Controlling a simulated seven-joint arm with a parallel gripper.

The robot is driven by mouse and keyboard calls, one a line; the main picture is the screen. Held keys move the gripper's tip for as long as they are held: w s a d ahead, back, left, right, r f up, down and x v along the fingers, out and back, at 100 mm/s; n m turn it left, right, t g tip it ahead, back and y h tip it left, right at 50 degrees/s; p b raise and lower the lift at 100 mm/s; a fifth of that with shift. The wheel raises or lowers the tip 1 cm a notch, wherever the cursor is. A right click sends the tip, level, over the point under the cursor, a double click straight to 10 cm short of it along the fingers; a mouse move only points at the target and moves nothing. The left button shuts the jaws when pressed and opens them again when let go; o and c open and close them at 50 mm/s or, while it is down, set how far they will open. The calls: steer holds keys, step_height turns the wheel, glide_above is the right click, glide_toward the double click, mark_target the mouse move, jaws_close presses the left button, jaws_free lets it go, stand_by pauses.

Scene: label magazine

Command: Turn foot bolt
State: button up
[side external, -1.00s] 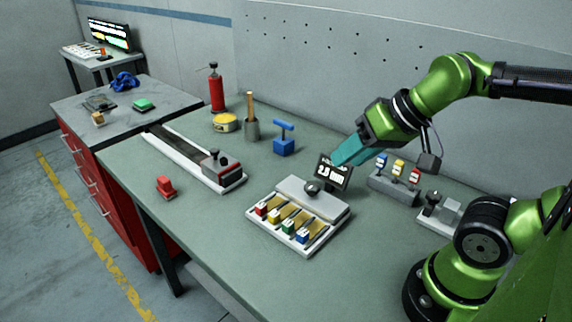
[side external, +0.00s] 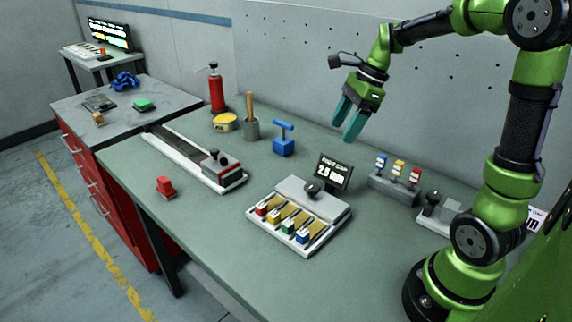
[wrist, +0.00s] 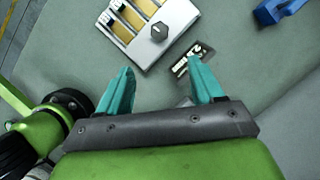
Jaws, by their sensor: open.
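The label magazine (side external: 331,211) is a pale tray with colored blocks in slots along its front; it also shows in the wrist view (wrist: 184,15). A dark round knob (side external: 312,188), which looks like the foot bolt, sits on its pale top plate; it shows in the wrist view (wrist: 159,31) with a light pointer mark. A small black display (side external: 335,171) behind it reads a gap of about 2.5 mm. My gripper (side external: 346,127) has teal fingers, open and empty, high above the bench behind the display. In the wrist view (wrist: 160,66), the knob lies beyond the fingertips.
A grey block with blue, yellow and red tagged pieces (side external: 394,186) stands right of the display. A blue T-handled tool (side external: 284,139), a cup with a wooden handle (side external: 251,129), a yellow tin (side external: 225,122) and a long rail fixture (side external: 187,158) stand left.

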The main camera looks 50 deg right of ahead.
mark_target(313, 185)
steer(key=x, duration=1.7)
steer(key=shift+s, duration=0.1)
steer(key=c, duration=1.1)
steer(key=shift+o, duration=0.2)
